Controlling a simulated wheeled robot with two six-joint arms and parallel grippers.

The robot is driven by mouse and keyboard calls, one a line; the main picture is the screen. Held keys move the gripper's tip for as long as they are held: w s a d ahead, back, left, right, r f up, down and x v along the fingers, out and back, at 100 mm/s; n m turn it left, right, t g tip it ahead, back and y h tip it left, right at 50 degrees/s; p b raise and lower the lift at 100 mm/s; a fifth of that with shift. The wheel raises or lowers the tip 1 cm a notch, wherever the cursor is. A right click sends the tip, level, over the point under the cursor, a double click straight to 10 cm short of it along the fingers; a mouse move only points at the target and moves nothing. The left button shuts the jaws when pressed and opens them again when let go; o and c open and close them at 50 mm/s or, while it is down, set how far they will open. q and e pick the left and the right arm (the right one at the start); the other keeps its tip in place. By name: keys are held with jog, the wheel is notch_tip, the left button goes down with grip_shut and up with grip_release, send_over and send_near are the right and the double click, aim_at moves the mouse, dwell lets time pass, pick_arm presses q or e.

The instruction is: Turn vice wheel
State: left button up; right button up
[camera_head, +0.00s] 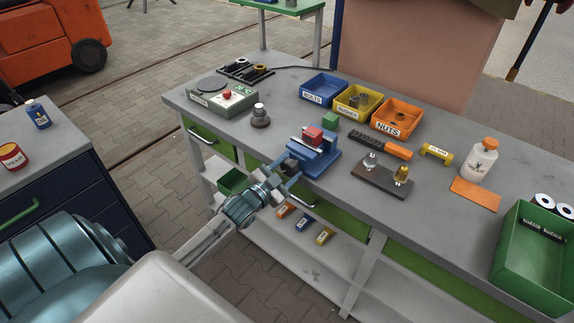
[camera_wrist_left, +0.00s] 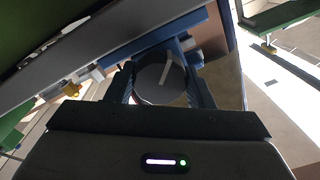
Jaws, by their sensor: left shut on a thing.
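The blue vice (camera_head: 318,157) stands at the near edge of the grey workbench, with a red block (camera_head: 312,136) at its jaws. My left gripper (camera_head: 284,174) is at the vice's front, reaching in from the lower left. In the left wrist view a round grey wheel (camera_wrist_left: 158,82) sits between the two fingers, with part of the blue vice (camera_wrist_left: 160,45) behind it. The gripper is shut on this vice wheel. In the head view the wheel is mostly hidden by the fingers. My right gripper is in neither view.
Blue, yellow and orange bins (camera_head: 397,119) stand behind the vice. A dark block with fittings (camera_head: 382,181) lies right of it, and a dark round weight (camera_head: 260,117) left. A green crate (camera_head: 530,262) stands at the right. A lower shelf (camera_head: 290,250) runs beneath the bench.

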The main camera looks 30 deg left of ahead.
pick_arm(q)
jog(key=n+p, duration=0.1)
jog(key=n, duration=0.4)
jog(key=shift+n, duration=0.3)
jog(key=n, duration=0.3)
jog(key=shift+n+p, duration=0.3)
jog(key=shift+p, duration=0.1)
jog(key=n, duration=0.3)
jog(key=shift+n, duration=0.3)
jog(key=n, duration=0.6)
jog(key=shift+p, duration=0.35)
jog(key=n, duration=0.6)
jog(key=shift+n, duration=0.4)
jog(key=n, duration=1.2)
jog(key=shift+n+p, duration=0.35)
jog(key=shift+n, duration=0.05)
jog(key=n, duration=1.2)
jog(key=shift+r, duration=0.1)
jog(key=shift+n, duration=0.3)
